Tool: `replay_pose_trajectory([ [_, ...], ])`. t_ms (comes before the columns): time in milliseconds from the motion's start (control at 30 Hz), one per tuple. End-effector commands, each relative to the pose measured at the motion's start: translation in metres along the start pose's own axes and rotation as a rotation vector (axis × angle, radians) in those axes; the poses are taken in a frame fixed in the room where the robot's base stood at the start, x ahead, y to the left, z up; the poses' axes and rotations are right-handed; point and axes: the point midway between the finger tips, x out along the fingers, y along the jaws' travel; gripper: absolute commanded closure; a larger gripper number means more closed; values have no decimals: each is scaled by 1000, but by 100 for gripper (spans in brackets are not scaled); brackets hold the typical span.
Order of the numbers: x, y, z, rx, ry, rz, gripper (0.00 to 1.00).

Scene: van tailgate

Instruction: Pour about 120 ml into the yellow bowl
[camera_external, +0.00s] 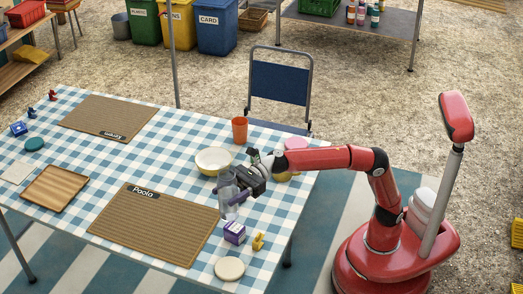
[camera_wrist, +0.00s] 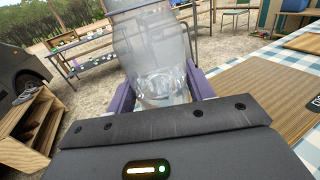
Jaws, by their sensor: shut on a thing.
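The yellow bowl (camera_external: 214,161), pale inside with a yellow outer side, stands on the checked tablecloth left of and behind my gripper in the external view. My gripper (camera_external: 236,185) is shut on a clear vessel (camera_external: 229,204), which it holds near the right end of the table, in front of the bowl. The vessel looks nearly upright there. In the wrist view the clear vessel (camera_wrist: 153,45) stands between the purple fingers of my gripper (camera_wrist: 163,90). I cannot tell how much liquid it holds. No stream into the bowl shows.
An orange cup (camera_external: 240,130) stands behind the bowl. A pink item (camera_external: 297,143) is partly hidden behind my arm. A purple box (camera_external: 234,232), a yellow figure (camera_external: 258,241) and a cream disc (camera_external: 229,269) lie in front. The Paola mat (camera_external: 155,225) is bare.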

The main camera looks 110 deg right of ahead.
Motion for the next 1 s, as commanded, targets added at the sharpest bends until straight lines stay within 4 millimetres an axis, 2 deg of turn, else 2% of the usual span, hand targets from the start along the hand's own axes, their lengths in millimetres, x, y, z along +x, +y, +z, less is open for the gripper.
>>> replay_pose_trajectory([
  [33,-9,-19,6,-3,-4,-28,80],
  [100,-20,-41,14,-3,-4,-64,80],
  [267,-50,-89,30,-4,-3,-144,80],
  [500,-101,-154,55,-3,-5,-268,80],
  [700,-141,-193,71,-3,-3,-357,80],
  [1000,-181,-225,82,-1,-2,-446,80],
])
